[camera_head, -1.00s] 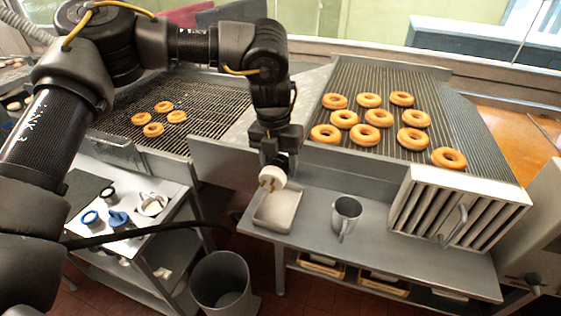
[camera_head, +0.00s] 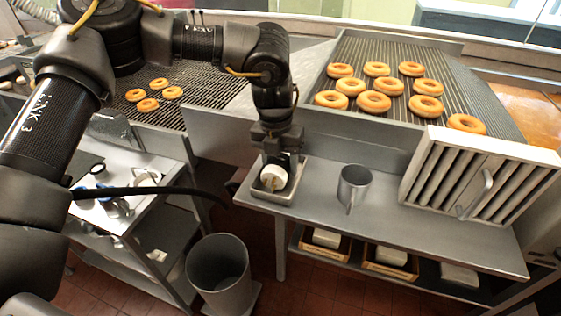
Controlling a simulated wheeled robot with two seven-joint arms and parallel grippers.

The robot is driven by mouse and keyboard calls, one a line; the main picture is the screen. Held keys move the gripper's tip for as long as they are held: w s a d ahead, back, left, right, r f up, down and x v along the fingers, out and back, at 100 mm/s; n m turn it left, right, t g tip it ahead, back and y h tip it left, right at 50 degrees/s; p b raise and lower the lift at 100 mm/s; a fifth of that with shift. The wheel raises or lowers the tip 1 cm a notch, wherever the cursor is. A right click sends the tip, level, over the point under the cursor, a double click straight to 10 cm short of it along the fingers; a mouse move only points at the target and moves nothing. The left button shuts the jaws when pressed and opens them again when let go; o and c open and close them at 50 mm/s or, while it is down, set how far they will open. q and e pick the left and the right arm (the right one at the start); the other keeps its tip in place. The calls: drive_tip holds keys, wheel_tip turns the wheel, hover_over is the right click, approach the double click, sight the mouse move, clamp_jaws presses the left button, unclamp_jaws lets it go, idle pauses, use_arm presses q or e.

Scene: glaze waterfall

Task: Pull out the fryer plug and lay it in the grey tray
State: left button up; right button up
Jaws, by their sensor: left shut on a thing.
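The fryer plug is a white round plug (camera_head: 273,178) with brass-coloured prongs facing me. My left gripper (camera_head: 277,163) is shut on it. The plug shows inside the outline of the grey tray (camera_head: 284,197), at its near left part; I cannot tell whether it touches the tray floor. The tray stands on the left end of the metal bench and my gripper hides its back part. A dark cable (camera_head: 150,190) runs across the left side of the view toward the bench. My right gripper is not in view.
A metal jug (camera_head: 354,184) stands right of the tray. A slatted metal box with a handle (camera_head: 480,180) is farther right. Doughnuts lie on racks behind. A grey bin (camera_head: 219,268) stands on the floor, left of the bench.

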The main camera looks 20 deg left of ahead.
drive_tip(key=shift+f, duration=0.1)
use_arm(q)
drive_tip(key=o, duration=1.3)
drive_tip(key=shift+f, duration=0.1)
drive_tip(key=shift+o, duration=0.2)
drive_tip(key=shift+w+r, duration=0.15)
drive_tip(key=shift+r, duration=0.3)
drive_tip(key=r, duration=0.6)
drive_tip(key=a+r+b, duration=0.1)
drive_tip(key=r, duration=0.1)
drive_tip(key=shift+r, duration=1)
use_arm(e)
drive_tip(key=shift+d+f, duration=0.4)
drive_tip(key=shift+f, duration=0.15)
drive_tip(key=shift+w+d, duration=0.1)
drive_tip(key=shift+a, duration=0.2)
